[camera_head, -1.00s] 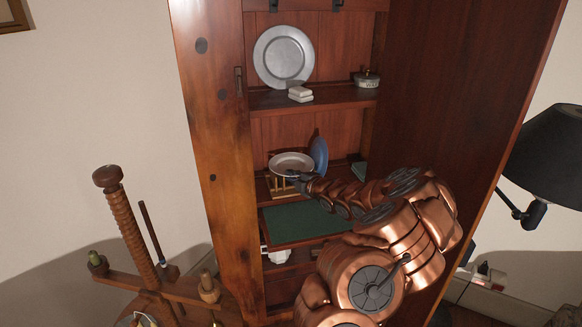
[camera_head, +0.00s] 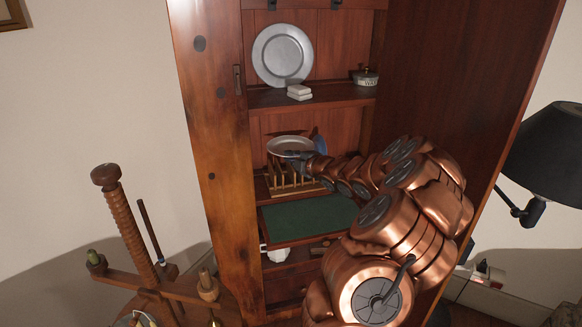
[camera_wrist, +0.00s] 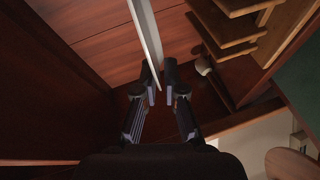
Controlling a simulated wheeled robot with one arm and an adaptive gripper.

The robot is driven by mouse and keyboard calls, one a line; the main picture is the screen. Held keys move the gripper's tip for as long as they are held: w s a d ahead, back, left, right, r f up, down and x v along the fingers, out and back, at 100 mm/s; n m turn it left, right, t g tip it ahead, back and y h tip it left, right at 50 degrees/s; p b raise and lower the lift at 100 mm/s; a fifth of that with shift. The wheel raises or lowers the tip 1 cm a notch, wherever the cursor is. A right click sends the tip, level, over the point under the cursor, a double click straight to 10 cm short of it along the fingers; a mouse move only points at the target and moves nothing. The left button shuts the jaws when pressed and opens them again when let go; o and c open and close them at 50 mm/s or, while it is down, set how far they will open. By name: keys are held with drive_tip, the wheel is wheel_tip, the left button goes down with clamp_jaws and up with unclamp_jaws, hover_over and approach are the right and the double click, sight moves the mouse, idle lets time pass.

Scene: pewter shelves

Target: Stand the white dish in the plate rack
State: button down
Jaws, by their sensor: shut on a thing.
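The white dish (camera_head: 289,145) is held flat, roughly level, above the plate rack in the head view. In the wrist view the dish (camera_wrist: 147,38) shows edge-on as a pale strip running up from between the fingertips. My gripper (camera_head: 301,156) is shut on the dish's rim; its fingertips (camera_wrist: 163,84) close on it in the wrist view. The wooden plate rack (camera_head: 281,179) stands on the middle shelf below the dish. Its wooden bars (camera_wrist: 228,49) show at the upper right of the wrist view. A blue plate (camera_head: 320,143) is partly hidden behind my gripper.
A large pewter plate (camera_head: 283,54), white blocks (camera_head: 299,92) and a lidded pot (camera_head: 365,78) are on the shelf above. A green-topped board (camera_head: 308,218) juts out below the rack. Cabinet side walls (camera_head: 212,120) bound the space. A black lamp (camera_head: 550,155) is at right.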

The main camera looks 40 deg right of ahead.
drive_tip(key=s+a+b, duration=0.3)
drive_tip(key=s+a, duration=0.1)
drive_tip(key=s, duration=0.4)
drive_tip(key=s+a+b, duration=0.2)
drive_tip(key=s+a, duration=0.3)
drive_tip(key=s, duration=0.4)
drive_tip(key=shift+s+a+b, duration=0.15)
drive_tip(key=shift+b, duration=0.25)
drive_tip(key=shift+r, duration=0.1)
